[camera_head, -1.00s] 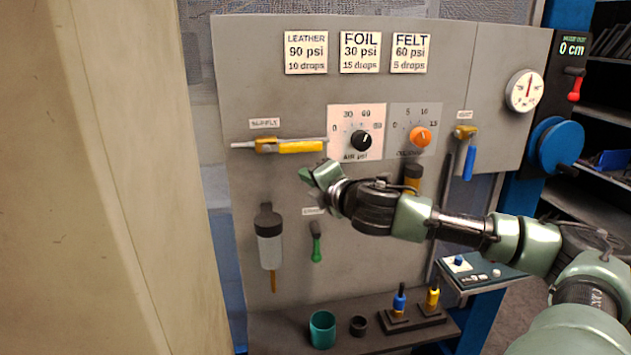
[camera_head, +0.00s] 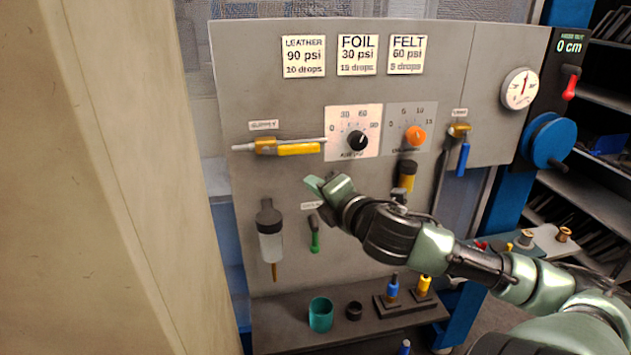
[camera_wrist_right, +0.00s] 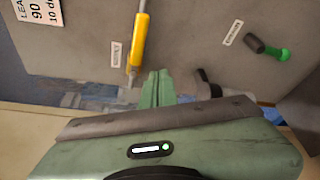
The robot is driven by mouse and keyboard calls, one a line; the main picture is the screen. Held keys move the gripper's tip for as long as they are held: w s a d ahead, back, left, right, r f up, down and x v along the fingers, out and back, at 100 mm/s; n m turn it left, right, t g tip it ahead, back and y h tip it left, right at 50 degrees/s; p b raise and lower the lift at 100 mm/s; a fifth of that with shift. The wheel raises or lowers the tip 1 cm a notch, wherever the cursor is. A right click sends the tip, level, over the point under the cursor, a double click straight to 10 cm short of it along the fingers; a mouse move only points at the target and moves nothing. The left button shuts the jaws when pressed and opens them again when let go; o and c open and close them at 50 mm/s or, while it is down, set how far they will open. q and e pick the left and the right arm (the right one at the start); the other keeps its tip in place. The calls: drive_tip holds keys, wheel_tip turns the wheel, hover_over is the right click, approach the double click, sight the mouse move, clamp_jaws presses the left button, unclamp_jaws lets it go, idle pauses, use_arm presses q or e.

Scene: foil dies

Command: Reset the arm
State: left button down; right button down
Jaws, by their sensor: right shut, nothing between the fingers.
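My right arm comes in from the lower right in the head view. Its gripper (camera_head: 316,186) is shut and empty, in front of the grey panel (camera_head: 380,250), below the yellow-handled supply valve (camera_head: 290,148) and the black air knob (camera_head: 357,140). In the wrist view the green fingertips (camera_wrist_right: 157,88) are together, with the yellow valve handle (camera_wrist_right: 138,40) beyond them. The fingers appear apart from the panel's fittings. My left gripper is not in view.
A green-handled lever (camera_head: 314,240) and a clear canister (camera_head: 270,240) hang on the panel close to the gripper. A shelf below holds a teal cup (camera_head: 320,315) and blue and yellow bottles (camera_head: 393,288). A beige pillar (camera_head: 110,180) stands at the left.

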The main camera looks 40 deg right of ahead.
idle(0.4)
drive_tip(key=s+a+f+m+g, duration=0.2)
drive_tip(key=s+f+m, duration=0.2)
drive_tip(key=f, duration=0.4)
drive_tip(key=s+a+f+m+g, duration=0.2)
drive_tip(key=s+f+m+g, duration=0.15)
drive_tip(key=f, duration=0.45)
drive_tip(key=s+a+f+m+g, duration=0.25)
drive_tip(key=s+f, duration=0.25)
drive_tip(key=f, duration=0.3)
drive_tip(key=s+a+f+m+g+y, duration=0.2)
drive_tip(key=s+a+f+m, duration=0.3)
drive_tip(key=a, duration=0.4)
drive_tip(key=s+a+f+m+g+y, duration=0.2)
drive_tip(key=s+a+f+m+g, duration=0.15)
drive_tip(key=s+a, duration=0.4)
wheel_tip(320, 180, down, 31)
drive_tip(key=n+b, duration=0.1)
drive_tip(key=b, duration=0.6)
drive_tip(key=s+d+f+b, duration=0.1)
drive_tip(key=s+f+b, duration=0.2)
drive_tip(key=s+f, duration=0.6)
drive_tip(key=s+d+f+g+b, duration=0.1)
drive_tip(key=s+d+f+b, duration=0.1)
drive_tip(key=s+f, duration=0.6)
wheel_tip(320, 180, down, 8)
drive_tip(key=shift+s+r+b, duration=0.2)
drive_tip(key=shift+s+b, duration=0.15)
drive_tip(key=shift+b, duration=0.15)
